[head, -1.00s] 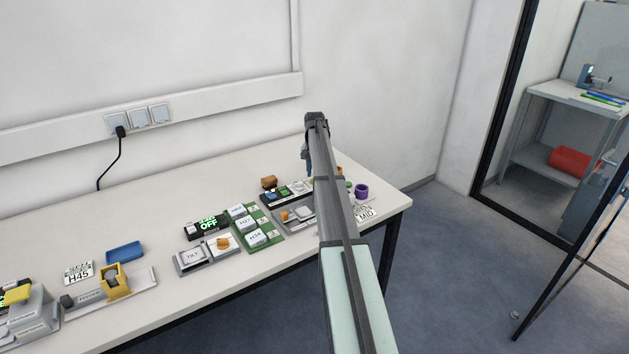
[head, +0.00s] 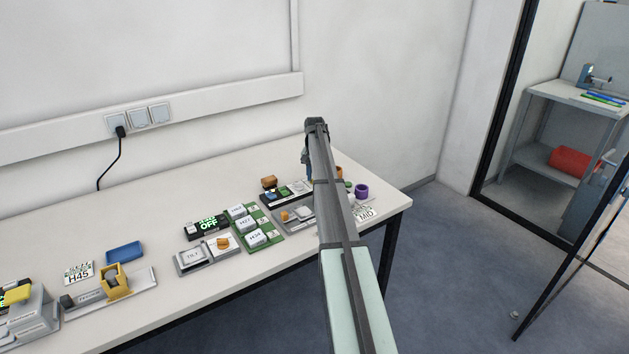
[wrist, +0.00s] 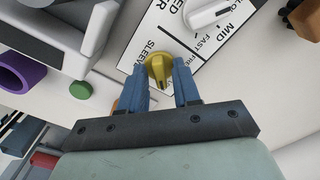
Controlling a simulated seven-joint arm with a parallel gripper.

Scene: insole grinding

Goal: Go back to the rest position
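My gripper (wrist: 159,72) has two blue fingers that stand apart in the wrist view. A yellow knob (wrist: 160,66) shows between and just beyond the fingertips, on a white panel (wrist: 148,41) lettered SLEEVE, MID and FAST. I cannot tell whether the fingers touch the knob. In the head view my gripper (head: 306,168) is mostly hidden behind my arm, which reaches over the right end of the table (head: 150,210).
A white knob (wrist: 208,14) lies beyond the yellow one. A purple ring (wrist: 20,74) and a green disc (wrist: 80,90) are at left. In the head view, a blue tray (head: 124,252) and a yellow holder (head: 113,285) sit left. The table's back left is clear.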

